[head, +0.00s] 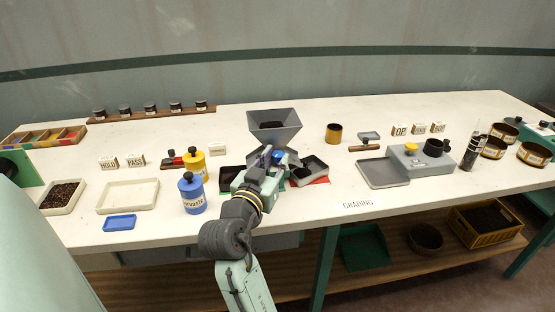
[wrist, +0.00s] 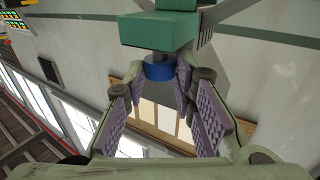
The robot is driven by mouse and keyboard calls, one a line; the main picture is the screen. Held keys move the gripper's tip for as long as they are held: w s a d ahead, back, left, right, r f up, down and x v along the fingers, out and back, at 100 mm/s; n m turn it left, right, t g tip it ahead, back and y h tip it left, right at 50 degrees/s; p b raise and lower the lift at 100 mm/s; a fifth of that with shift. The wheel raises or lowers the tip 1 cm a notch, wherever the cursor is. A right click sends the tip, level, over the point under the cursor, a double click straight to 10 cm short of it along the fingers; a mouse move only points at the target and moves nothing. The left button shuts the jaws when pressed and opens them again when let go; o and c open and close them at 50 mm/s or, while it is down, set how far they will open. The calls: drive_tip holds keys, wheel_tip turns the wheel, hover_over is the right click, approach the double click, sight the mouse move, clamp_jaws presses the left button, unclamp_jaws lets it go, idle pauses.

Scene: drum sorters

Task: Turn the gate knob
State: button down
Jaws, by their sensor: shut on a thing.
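A grey hopper (head: 273,120) stands at the middle of the white bench, with black trays at its base. The blue gate knob (wrist: 159,68) hangs below a green block (wrist: 158,32) in the wrist view, between the tips of my fingers. In the head view a blue part (head: 277,156) shows at the front of the hopper, beside my fingers. My gripper (wrist: 158,85) is shut on the knob; its purple pads stand apart around it. In the head view my gripper (head: 262,168) reaches the hopper front and partly hides the knob, so its turn angle cannot be told.
A blue canister (head: 192,196) and a yellow canister (head: 195,162) stand close left of my arm. A small tray (head: 309,170) with dark contents lies right of the hopper. A grey device (head: 424,160) stands further right. The bench front near the GRADING label (head: 358,204) is clear.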

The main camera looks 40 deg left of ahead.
drive_tip(key=m+h, duration=0.1)
drive_tip(key=h, duration=0.1)
drive_tip(key=a+m+t+h+b, duration=0.1)
drive_tip(key=m+h, duration=0.1)
drive_tip(key=h, duration=0.1)
drive_tip(key=shift+s+h+b, duration=0.1)
drive_tip(key=shift+h+b, duration=0.2)
drive_tip(key=shift+a+m+h+b, duration=0.2)
drive_tip(key=shift+m+h+b, duration=0.65)
drive_tip(key=shift+m+h, duration=1.15)
drive_tip(key=shift+g+h, duration=0.3)
drive_tip(key=shift+h, duration=0.3)
drive_tip(key=c, duration=1.3)
unclamp_jaws()
drive_tip(key=shift+v, duration=3.9)
